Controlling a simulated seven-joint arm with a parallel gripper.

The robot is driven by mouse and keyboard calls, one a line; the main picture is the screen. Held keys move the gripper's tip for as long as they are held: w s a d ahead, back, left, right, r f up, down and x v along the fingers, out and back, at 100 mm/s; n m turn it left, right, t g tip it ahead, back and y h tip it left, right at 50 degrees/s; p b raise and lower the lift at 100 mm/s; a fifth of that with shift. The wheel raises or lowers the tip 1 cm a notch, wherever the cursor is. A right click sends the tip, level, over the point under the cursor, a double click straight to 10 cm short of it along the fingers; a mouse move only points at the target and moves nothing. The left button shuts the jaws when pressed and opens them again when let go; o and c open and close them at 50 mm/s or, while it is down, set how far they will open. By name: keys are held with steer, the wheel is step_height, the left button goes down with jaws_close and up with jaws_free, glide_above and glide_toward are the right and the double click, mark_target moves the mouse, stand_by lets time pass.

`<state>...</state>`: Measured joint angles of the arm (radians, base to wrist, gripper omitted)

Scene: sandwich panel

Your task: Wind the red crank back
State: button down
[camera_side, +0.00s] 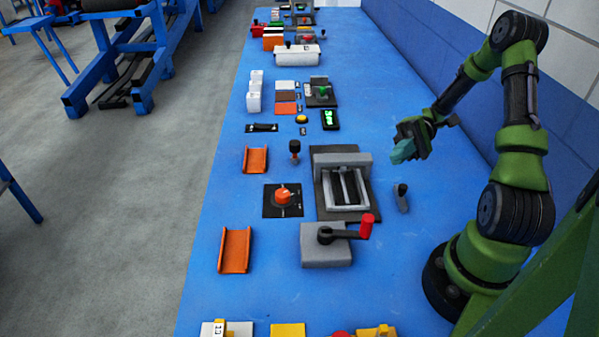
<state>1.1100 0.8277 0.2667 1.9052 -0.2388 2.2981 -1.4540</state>
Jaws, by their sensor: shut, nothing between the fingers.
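The red crank (367,227) has a red upright handle on a black arm. The arm is fixed to a grey block (318,256) near the front middle of the blue table. The crank arm points right, with the red handle at its right end, over the block's right edge. My gripper (397,158) is above and behind the crank in the picture, up and to the right of it, clear of it. Nothing hides the crank.
A grey framed press-like device (344,187) stands just behind the crank block. A small grey lever (402,197) is to its right. An orange knob on a black plate (283,196) and orange trays (235,250) lie to the left. The table right of the crank is clear.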

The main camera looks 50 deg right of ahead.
steer(key=w+f+n, duration=0.1)
steer(key=n, duration=0.1)
steer(key=w+f+n, duration=0.1)
steer(key=n, duration=0.1)
steer(key=w+f+n+g, duration=0.1)
steer(key=f+n, duration=0.1)
steer(key=n, duration=0.1)
steer(key=shift+w+a+f, duration=0.1)
steer(key=shift+w+a, duration=0.05)
steer(key=shift+a, duration=0.05)
steer(key=shift+a+f, duration=0.2)
steer(key=shift+g, duration=0.3)
steer(key=a, duration=0.3)
steer(key=s+a, duration=0.1)
steer(key=a, duration=0.5)
steer(key=shift+s+a, duration=0.1)
steer(key=shift+s, duration=0.1)
steer(key=shift+s+a, duration=1.1)
steer(key=shift+s, duration=0.1)
steer(key=shift+s+a, duration=0.25)
steer(key=shift+s, duration=0.1)
